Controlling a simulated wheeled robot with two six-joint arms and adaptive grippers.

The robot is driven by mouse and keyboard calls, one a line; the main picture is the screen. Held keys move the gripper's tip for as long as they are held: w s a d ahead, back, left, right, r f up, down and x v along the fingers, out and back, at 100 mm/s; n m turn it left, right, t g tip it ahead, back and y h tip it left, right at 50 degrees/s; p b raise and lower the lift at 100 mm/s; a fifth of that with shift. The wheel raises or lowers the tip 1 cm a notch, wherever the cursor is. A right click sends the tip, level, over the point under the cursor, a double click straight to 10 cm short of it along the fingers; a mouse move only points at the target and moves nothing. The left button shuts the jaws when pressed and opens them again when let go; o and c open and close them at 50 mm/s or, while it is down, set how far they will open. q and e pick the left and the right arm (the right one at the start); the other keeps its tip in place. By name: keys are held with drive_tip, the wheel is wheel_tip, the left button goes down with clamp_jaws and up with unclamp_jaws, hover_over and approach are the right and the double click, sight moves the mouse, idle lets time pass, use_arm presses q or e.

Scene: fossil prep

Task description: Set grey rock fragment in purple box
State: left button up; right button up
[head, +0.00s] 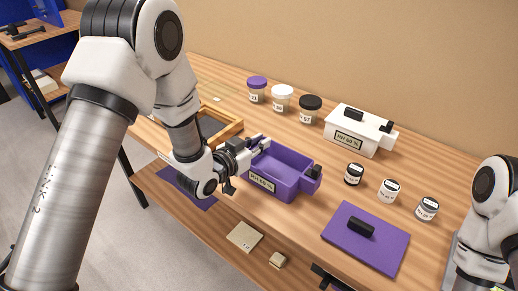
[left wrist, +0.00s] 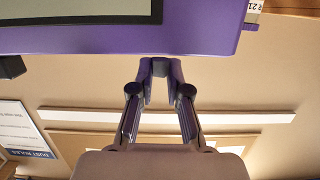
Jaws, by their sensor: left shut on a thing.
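The purple box (head: 276,180) is open-topped, with a label on its front wall. It is near the front edge of the table, and the visible part of its inside looks empty. It also shows in the left wrist view (left wrist: 205,40), across the top. My left gripper (head: 243,152) is at the box's left end. I cannot make out the grey rock fragment in either view. My right arm shows at the right edge, but its gripper is out of view.
A purple lid-like panel (head: 381,249) with a black handle lies right of the box. Small jars (head: 354,174) stand behind it. A white box (head: 358,137) and several taller jars (head: 282,98) stand at the back. A wooden tray (head: 232,127) is partly hidden behind my left arm.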

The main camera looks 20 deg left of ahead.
use_arm(q)
drive_tip(key=shift+f, duration=1.2)
